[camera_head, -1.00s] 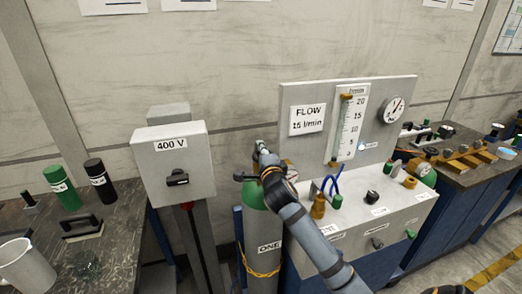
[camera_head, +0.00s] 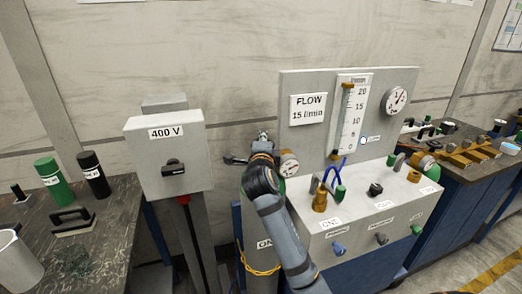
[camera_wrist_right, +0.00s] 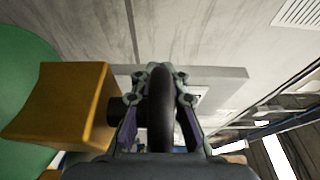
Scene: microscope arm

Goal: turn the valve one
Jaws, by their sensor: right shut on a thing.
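The cylinder marked ONE (camera_head: 264,244) stands left of the flow panel, its front partly hidden by my right arm. My right gripper (camera_head: 262,140) is at the valve on its top. In the right wrist view, my right gripper (camera_wrist_right: 160,92) is shut on the black valve handwheel (camera_wrist_right: 160,110), seen edge-on between the two fingers. The brass valve body (camera_wrist_right: 58,108) is just left of the wheel, with the green cylinder shoulder (camera_wrist_right: 18,75) beyond it. A round gauge (camera_head: 289,164) is right of the gripper. My left gripper is not in view.
The flow panel (camera_head: 308,140) and its box with knobs (camera_head: 340,225) stand close on the right. The 400 V box (camera_head: 168,155) stands left. A bench (camera_head: 110,225) with green and black bottles is at far left. The wall is behind.

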